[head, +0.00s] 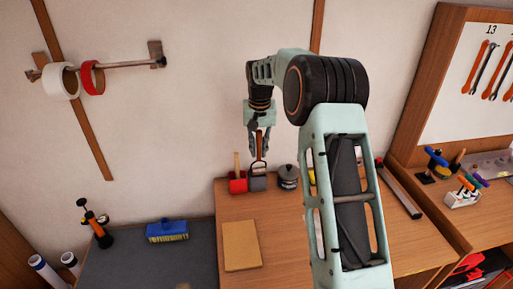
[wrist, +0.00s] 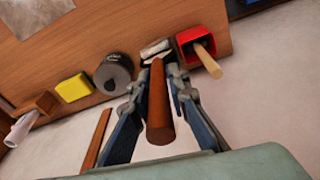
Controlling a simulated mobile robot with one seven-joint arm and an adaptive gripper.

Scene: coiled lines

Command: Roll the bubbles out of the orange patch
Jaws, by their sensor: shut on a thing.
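My gripper (head: 259,153) is shut on the brown handle (wrist: 159,105) of a tool, between its two fingers (wrist: 158,88) in the wrist view. The tool's grey lower end (head: 258,183) is at the back edge of the wooden bench; it also shows as a pale grey, roller-like head (wrist: 155,48) in the wrist view. I cannot tell whether it touches the bench. A flat tan-orange rectangle (head: 241,245), probably the orange patch, lies nearer on the bench, below and slightly left of my gripper in the head view. I cannot make out bubbles on it.
A red holder (head: 237,186) with a wooden handle stands close left of the tool. A dark round tin (head: 288,177) stands close right. A yellow block (wrist: 73,88) lies beyond the tin. Bench around the patch is clear.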

